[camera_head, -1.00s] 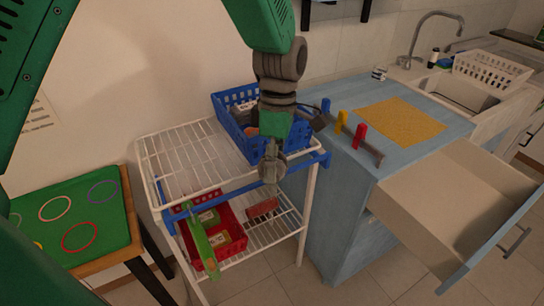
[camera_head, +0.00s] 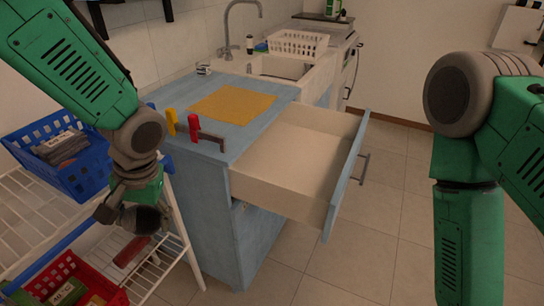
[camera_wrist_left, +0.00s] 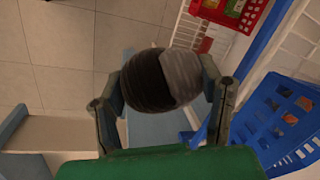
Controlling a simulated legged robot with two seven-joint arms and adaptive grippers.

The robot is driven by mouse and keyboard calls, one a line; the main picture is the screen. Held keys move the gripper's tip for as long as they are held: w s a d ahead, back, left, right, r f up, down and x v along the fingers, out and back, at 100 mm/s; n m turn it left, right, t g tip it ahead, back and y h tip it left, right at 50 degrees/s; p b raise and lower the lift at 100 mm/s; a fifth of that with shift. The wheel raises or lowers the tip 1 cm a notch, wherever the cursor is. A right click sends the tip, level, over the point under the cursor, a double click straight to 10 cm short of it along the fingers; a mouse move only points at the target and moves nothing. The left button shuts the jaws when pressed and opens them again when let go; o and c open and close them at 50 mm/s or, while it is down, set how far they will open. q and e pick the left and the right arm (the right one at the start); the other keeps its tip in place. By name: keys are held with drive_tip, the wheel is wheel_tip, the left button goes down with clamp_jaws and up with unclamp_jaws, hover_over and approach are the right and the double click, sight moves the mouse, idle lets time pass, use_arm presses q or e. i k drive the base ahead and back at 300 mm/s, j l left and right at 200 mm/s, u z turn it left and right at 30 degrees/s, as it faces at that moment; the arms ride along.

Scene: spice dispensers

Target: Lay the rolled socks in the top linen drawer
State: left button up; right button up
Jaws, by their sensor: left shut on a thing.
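My left gripper (camera_head: 132,210) is shut on the rolled socks (camera_head: 148,219), a round dark and grey bundle. In the left wrist view the bundle (camera_wrist_left: 155,80) sits between the two fingers, clear of the surfaces below. The top drawer (camera_head: 285,160) of the light blue cabinet is pulled well out and looks empty. The held socks are to the left of the cabinet, beside the wire rack. My right arm comes in at the right, but its gripper is out of frame.
A blue basket (camera_head: 88,168) with a grey bundle (camera_head: 62,146) inside stands on the white rack (camera_head: 28,215). A red basket (camera_head: 102,284) is on the lower shelf. Floor right of the drawer is clear.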

sight(323, 144)
drive_tip(key=i+l+z, duration=0.2)
drive_tip(key=i+l, duration=0.2)
drive_tip(key=i+l+z, duration=0.15)
drive_tip(key=i+l, duration=0.2)
drive_tip(key=i, duration=0.15)
drive_tip(key=i+l+z, duration=0.2)
drive_tip(key=i, duration=0.25)
drive_tip(key=i+j+z, duration=0.15)
drive_tip(key=i, duration=0.25)
